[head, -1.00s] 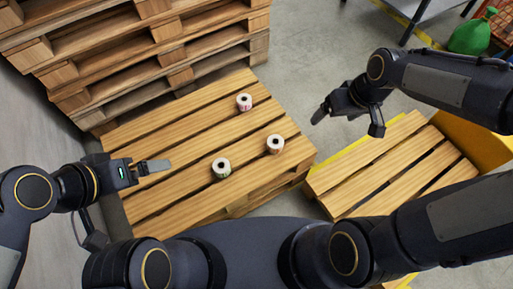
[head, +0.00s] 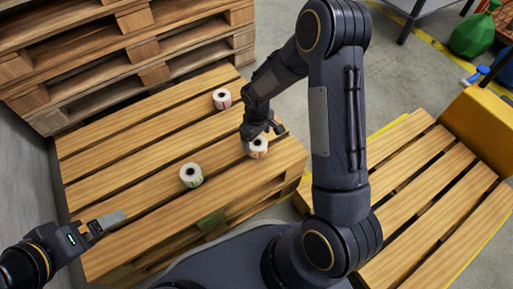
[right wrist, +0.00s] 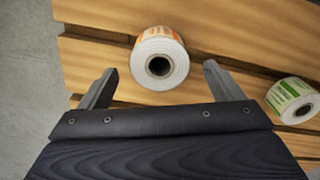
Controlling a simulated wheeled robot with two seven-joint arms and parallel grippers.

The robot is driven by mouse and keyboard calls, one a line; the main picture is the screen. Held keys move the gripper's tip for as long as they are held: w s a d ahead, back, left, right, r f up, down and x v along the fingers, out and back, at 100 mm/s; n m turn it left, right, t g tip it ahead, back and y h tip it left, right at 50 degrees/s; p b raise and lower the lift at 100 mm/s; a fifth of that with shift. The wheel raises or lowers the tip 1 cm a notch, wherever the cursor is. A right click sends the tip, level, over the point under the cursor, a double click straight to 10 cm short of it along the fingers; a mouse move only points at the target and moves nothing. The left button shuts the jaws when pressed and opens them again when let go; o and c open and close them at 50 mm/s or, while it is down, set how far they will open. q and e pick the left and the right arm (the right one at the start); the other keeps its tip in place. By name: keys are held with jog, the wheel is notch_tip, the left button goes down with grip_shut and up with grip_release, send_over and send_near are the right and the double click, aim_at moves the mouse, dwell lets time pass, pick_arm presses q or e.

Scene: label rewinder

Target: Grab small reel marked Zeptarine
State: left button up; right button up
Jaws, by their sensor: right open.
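Three small label reels stand on the wooden pallet (head: 130,150). The reel with orange print (head: 258,148) is nearest my right gripper (head: 262,130), and in the right wrist view this orange reel (right wrist: 160,59) sits just beyond and between the two open fingers. The green-printed reel (head: 191,175) stands left of it and also shows at the right of the right wrist view (right wrist: 293,98). The red-printed reel (head: 222,99) stands farther back. The name Zeptarine cannot be read on any reel. My left gripper (head: 107,221) is over the pallet's front left, apart from the reels.
A tall stack of pallets (head: 120,50) stands behind. Another pallet (head: 430,190) with a yellow machine (head: 485,125) is at the right. A green bag (head: 472,35) lies at the back right. The pallet around the reels is mostly clear.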

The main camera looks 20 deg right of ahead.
aim_at(257, 142)
notch_tip(257, 142, down, 4)
jog(key=shift+w+r+b, duration=0.1)
jog(key=shift+w+b, duration=0.05)
jog(key=shift+b, duration=0.65)
pick_arm(q)
notch_tip(257, 142, down, 2)
jog(key=shift+f, duration=0.15)
pick_arm(e)
jog(key=c, duration=1.2)
jog(key=shift+o, duration=0.2)
jog(key=shift+r, duration=0.2)
